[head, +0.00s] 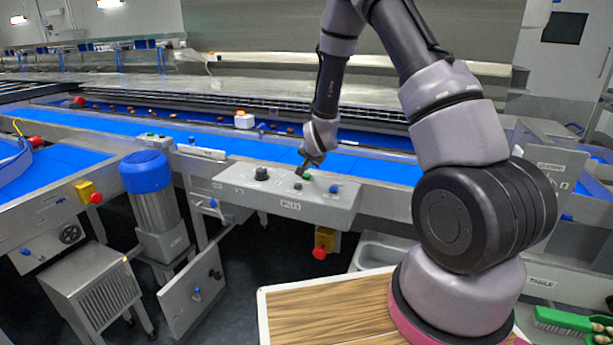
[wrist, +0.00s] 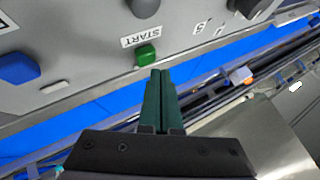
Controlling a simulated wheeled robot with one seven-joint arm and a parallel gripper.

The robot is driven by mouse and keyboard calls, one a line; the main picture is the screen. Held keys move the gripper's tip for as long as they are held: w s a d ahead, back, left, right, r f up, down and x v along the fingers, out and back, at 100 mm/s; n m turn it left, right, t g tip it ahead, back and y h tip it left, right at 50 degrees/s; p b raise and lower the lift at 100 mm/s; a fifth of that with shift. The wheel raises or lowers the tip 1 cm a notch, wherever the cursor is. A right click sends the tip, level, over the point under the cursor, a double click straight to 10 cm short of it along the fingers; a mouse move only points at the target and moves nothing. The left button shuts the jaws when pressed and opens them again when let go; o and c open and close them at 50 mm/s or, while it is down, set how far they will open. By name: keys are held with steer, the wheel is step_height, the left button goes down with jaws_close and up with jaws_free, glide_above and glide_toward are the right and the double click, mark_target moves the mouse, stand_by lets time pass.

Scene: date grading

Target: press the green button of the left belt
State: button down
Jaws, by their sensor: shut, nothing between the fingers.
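The green button (wrist: 146,55) stands beside a START label on a grey control panel (wrist: 70,25). The panel also shows in the head view (head: 325,208), in front of the blue belt. My gripper (head: 300,172) points down at the panel's top, its fingers together and empty. In the wrist view the dark green fingertips (wrist: 160,74) are just below the green button in the picture. They look very close to it; I cannot tell whether they touch. Which belt this panel belongs to cannot be read.
A blue button (wrist: 18,68) and a grey knob (wrist: 144,7) are also on the panel. A black knob (head: 261,174) is left of my gripper. A red emergency button (head: 319,253) hangs below. A blue-capped motor (head: 147,172) stands at the left. A wooden-topped table (head: 320,315) is in front.

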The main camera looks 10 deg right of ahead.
mark_target(307, 176)
steer(key=shift+f, duration=0.1)
steer(key=shift+f, duration=0.3)
steer(key=shift+f, duration=0.45)
stand_by(0.6)
steer(key=shift+r, duration=0.15)
stand_by(0.3)
steer(key=shift+r, duration=0.7)
steer(key=shift+r, duration=2.55)
